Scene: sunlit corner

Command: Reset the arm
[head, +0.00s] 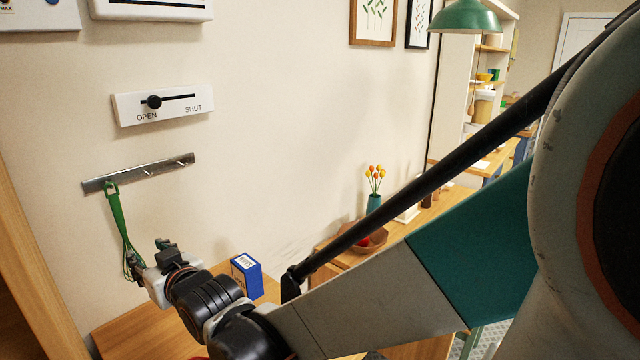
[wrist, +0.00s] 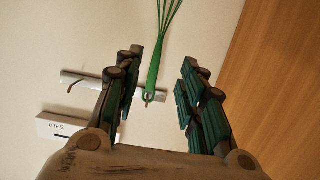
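My gripper (head: 149,254) is at the lower left of the head view, near the wall and beside the lower part of a hanging green whisk (head: 118,220). In the wrist view my gripper (wrist: 159,78) is open, its two dark green-padded fingers spread apart. The whisk (wrist: 153,70) shows in the gap between the fingers, and neither finger clearly touches it. The whisk hangs by its loop from the left part of a metal hook rail (head: 138,173) on the wall. My arm reaches across the head view from the right.
A slider panel (head: 180,107) marked OPEN and SHUT is above the rail, its knob at the OPEN side. A blue box (head: 247,276) stands on the wooden table (head: 128,332) below. A bowl and a vase of flowers (head: 375,190) are farther back, behind my arm.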

